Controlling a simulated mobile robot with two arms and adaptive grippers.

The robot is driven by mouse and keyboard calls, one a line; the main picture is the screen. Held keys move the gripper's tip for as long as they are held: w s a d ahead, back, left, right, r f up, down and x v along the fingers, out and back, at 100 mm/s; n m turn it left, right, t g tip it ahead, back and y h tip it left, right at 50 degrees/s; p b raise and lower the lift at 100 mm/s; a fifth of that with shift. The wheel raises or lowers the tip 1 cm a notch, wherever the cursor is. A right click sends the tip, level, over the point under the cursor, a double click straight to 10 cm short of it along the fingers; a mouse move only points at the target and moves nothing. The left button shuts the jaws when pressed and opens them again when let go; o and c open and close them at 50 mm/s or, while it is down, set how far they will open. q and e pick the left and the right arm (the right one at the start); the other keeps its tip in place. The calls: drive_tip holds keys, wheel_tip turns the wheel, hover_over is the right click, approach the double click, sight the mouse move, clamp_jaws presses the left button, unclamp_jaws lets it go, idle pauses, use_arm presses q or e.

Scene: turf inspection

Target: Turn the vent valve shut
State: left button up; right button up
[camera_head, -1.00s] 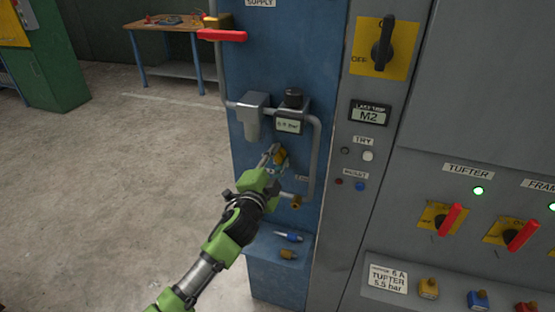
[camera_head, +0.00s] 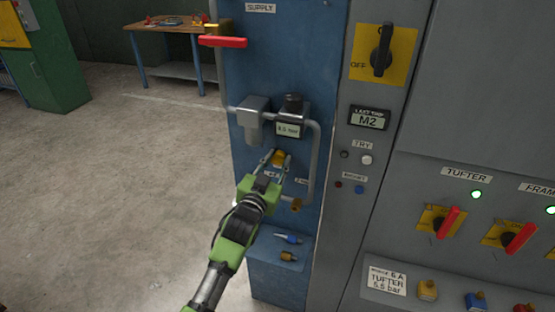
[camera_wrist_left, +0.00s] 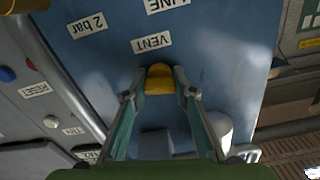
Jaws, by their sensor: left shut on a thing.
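The vent valve is a small yellow knob (camera_head: 279,157) on the blue supply panel (camera_head: 270,60), below the gauge block. In the left wrist view the yellow knob (camera_wrist_left: 160,78) sits between my fingertips, just beside the VENT label (camera_wrist_left: 151,43). My left gripper (camera_head: 278,160) has its two fingers on either side of the knob and is shut on it. The fingers hide the knob's sides. My right gripper is in no view.
A grey regulator with a pressure display (camera_head: 288,130) and a pipe loop (camera_head: 316,150) surround the knob closely. A red lever (camera_head: 223,42) is above left. A blue fitting (camera_head: 288,238) and a brass fitting (camera_head: 288,256) lie on the ledge below. Open floor is at left.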

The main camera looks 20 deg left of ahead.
use_arm(q)
drive_tip(key=shift+f+n, duration=0.1)
drive_tip(key=shift+n, duration=0.9)
drive_tip(key=o, duration=1.1)
drive_tip(key=shift+s, duration=0.15)
drive_tip(key=s, duration=1.1)
drive_tip(key=shift+s+a, duration=0.2)
drive_tip(key=shift+s, duration=0.2)
